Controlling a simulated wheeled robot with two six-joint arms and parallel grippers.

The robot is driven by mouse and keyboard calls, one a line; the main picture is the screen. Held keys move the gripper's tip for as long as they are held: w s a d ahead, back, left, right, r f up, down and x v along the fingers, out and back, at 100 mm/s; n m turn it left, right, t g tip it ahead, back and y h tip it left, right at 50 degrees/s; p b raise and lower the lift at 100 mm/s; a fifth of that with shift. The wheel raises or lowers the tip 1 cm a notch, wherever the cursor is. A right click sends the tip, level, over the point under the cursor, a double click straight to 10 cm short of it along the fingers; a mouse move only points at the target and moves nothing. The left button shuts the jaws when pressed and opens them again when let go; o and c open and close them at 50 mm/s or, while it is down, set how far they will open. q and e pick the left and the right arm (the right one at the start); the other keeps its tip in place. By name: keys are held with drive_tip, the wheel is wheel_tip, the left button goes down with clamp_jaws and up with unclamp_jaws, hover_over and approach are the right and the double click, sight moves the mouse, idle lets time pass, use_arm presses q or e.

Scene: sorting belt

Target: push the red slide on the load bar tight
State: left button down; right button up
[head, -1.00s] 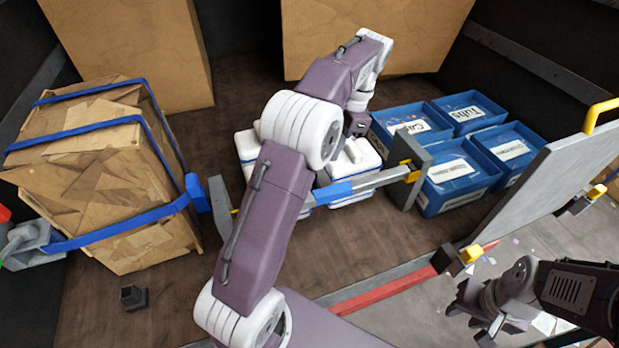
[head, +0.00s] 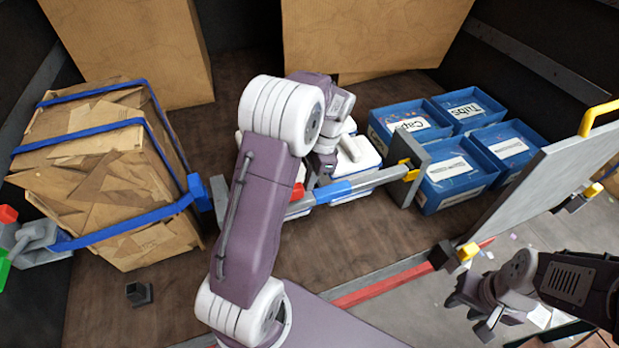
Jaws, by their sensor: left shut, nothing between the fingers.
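The load bar (head: 367,181) runs across the cargo floor between a left end plate and a grey right end pad (head: 412,172), with a blue sleeve (head: 334,190) at its middle. The red slide (head: 298,191) shows as a small red patch on the bar, left of the blue sleeve. My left gripper (head: 311,182) is shut and empty, pointing down just right of the red slide; I cannot tell whether they touch. My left arm hides the bar's left part. My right gripper (head: 474,312) is open and empty at the lower right, away from the bar.
Blue bins (head: 455,185) are at the right, near a grey panel (head: 550,180) with a yellow handle. A strapped cardboard-wrapped load (head: 100,190) stands at the left. The floor in front of the bar is mostly clear.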

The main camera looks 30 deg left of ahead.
use_arm(q)
drive_tip(key=shift+s+a, duration=0.1)
drive_tip(key=shift+s, duration=0.05)
drive_tip(key=s+a, duration=0.3)
drive_tip(key=s, duration=0.1)
drive_tip(key=shift+a, duration=0.2)
drive_tip(key=shift+w+d, duration=0.1)
